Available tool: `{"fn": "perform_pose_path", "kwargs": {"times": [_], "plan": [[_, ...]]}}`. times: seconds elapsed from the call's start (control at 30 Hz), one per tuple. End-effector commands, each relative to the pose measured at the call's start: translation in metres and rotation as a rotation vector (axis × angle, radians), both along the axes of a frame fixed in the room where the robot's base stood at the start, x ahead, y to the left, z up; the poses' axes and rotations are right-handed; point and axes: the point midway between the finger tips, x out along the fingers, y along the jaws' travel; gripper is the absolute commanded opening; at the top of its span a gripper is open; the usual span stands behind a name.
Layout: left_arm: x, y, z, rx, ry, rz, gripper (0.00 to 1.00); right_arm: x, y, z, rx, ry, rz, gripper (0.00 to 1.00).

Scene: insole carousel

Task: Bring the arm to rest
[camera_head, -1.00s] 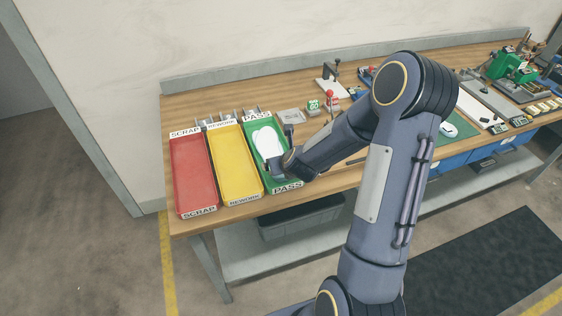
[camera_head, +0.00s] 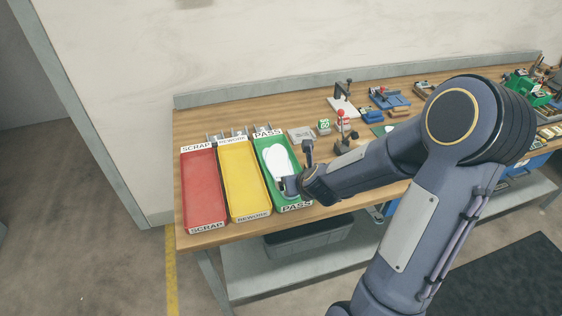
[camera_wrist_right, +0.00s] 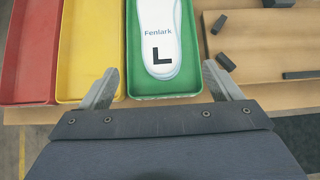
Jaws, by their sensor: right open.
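My right arm reaches in from the right in the head view, and its gripper (camera_head: 290,186) is at the near end of the green PASS tray (camera_head: 262,162). In the right wrist view the gripper (camera_wrist_right: 160,82) is open, with two grey fingers spread apart and nothing between them. A white insole (camera_wrist_right: 161,35) marked "Fenlark" and "L" lies in the green tray, beyond the fingertips. The insole also shows in the head view (camera_head: 277,160), its near end partly hidden by the gripper. My left gripper is not in view.
A yellow REWORK tray (camera_head: 243,180) and a red SCRAP tray (camera_head: 203,190) stand left of the green one. A red-knobbed fixture (camera_head: 341,113) and other tools stand on the wooden bench (camera_head: 300,92) to the right. A dark bin (camera_head: 308,238) sits below the bench.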

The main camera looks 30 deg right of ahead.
Motion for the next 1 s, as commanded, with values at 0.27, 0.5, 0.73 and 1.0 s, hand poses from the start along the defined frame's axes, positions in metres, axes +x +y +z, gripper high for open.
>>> {"fn": "perform_pose_path", "kwargs": {"times": [0.27, 0.5, 0.73, 1.0], "plan": [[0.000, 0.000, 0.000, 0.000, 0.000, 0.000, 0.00, -0.001, 0.005, 0.007, -0.031, -0.001, 0.059, 0.85], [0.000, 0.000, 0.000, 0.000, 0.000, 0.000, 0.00, -0.031, 0.061, 0.071, -0.441, -0.013, 0.744, 0.85], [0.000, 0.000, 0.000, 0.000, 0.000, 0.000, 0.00, -0.115, 0.114, 0.112, -1.102, -0.081, 1.607, 0.85], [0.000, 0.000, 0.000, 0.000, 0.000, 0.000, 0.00, -0.203, 0.129, 0.112, -1.697, -0.183, 2.295, 0.85]]}}
